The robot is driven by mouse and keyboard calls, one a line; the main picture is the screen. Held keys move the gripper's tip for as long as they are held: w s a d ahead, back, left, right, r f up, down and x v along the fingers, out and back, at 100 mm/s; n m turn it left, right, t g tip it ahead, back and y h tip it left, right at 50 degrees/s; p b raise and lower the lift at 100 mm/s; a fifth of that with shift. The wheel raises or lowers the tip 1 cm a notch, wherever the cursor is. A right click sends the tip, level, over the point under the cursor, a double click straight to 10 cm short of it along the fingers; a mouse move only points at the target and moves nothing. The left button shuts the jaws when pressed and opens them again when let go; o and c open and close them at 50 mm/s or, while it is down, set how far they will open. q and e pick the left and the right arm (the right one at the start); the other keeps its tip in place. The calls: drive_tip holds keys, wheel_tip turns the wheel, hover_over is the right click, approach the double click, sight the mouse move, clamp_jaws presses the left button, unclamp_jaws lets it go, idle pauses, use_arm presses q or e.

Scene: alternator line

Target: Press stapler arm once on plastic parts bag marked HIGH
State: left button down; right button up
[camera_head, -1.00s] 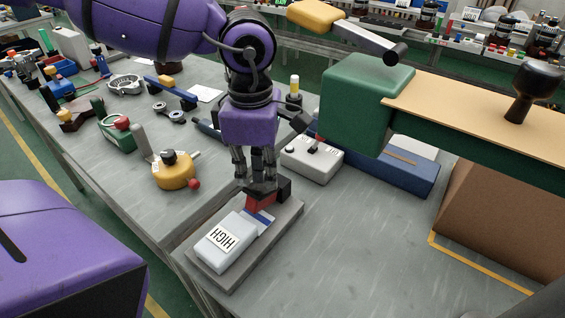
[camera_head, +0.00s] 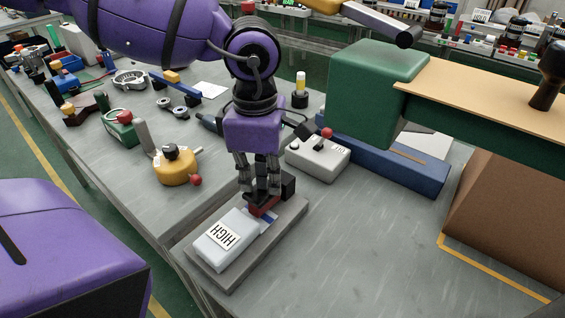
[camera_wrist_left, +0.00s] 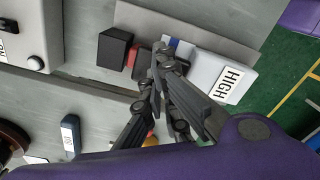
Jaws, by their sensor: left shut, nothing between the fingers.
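The plastic parts bag marked HIGH (camera_head: 222,241) is a pale, flat packet on a grey plate (camera_head: 222,279) at the bench's front edge; it also shows in the wrist view (camera_wrist_left: 205,68). Behind it is the stapler, with a dark red arm (camera_head: 265,206) and a black rear block (camera_head: 288,186). A blue strip lies between the stapler and the label. My left gripper (camera_head: 257,196) is shut and points down onto the stapler arm. Its fingertips (camera_wrist_left: 160,52) look to be at the arm; they partly hide it, and I cannot tell whether they touch. My right gripper is out of view.
A grey-white control box (camera_head: 318,160) with a red knob stands behind the plate. A yellow round fixture (camera_head: 176,167) is to the left. A large green machine (camera_head: 372,95) and brown box (camera_head: 510,225) are on the right. The bench right of the plate is clear.

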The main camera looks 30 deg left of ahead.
use_arm(q)
drive_tip(key=shift+f, duration=0.25)
drive_tip(key=shift+r, duration=0.1)
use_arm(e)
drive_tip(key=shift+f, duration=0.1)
use_arm(q)
drive_tip(key=shift+w+r+p, duration=0.1)
drive_tip(key=shift+r+p, duration=0.35)
drive_tip(key=shift+r, duration=0.75)
wheel_tip(320, 180, up, 6)
drive_tip(key=shift+f+p, duration=0.2)
drive_tip(key=shift+p, duration=0.65)
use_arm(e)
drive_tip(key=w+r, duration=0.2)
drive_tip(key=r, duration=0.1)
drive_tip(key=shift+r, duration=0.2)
